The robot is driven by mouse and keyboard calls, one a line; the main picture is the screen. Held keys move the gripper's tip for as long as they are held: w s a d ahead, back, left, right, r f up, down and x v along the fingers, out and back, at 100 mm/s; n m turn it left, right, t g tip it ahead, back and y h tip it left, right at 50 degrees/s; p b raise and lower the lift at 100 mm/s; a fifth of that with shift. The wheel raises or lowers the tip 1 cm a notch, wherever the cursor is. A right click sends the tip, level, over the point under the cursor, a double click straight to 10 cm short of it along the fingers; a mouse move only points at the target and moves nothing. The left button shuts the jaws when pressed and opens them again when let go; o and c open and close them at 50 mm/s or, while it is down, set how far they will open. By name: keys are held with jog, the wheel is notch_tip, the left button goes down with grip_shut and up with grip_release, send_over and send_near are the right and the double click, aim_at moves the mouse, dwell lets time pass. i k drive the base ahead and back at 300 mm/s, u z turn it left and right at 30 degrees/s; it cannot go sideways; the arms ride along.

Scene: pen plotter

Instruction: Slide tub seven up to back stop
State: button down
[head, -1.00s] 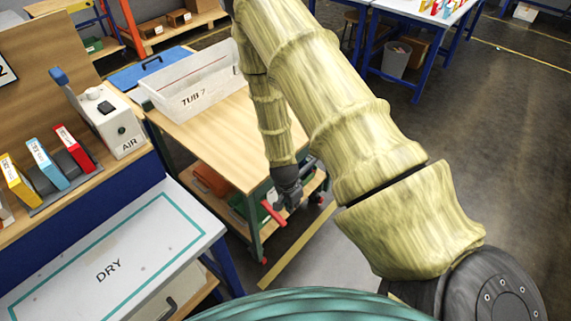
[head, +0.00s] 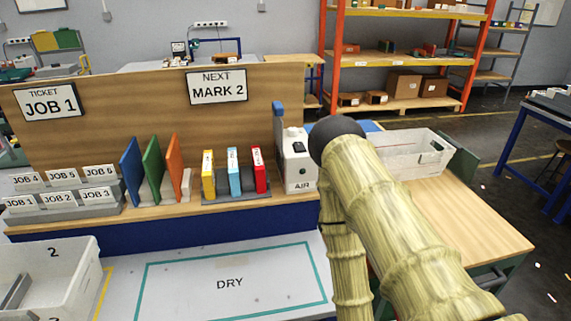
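Tub seven (head: 432,160) is a white, open-topped tub on the far part of the wooden cart top (head: 480,225), at right of centre in the head view. My arm crosses in front of its left side, and its label does not show from here. A small strip of blue (head: 368,126) shows behind the tub's left end; I cannot tell whether it is the back stop or whether the tub touches it. My gripper is out of the picture; only the upper arm and part of the forearm show.
The white air box (head: 299,162) stands left of my arm on the bench shelf. A green panel (head: 463,147) is by the tub's right end. The DRY mat (head: 210,262) is clear. A second white tub (head: 85,260) sits at lower left. The near cart top is bare.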

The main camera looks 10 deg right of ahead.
aim_at(390, 158)
jog(key=u, duration=2.55)
jog(key=k, duration=2.35)
jog(key=z, duration=2.05)
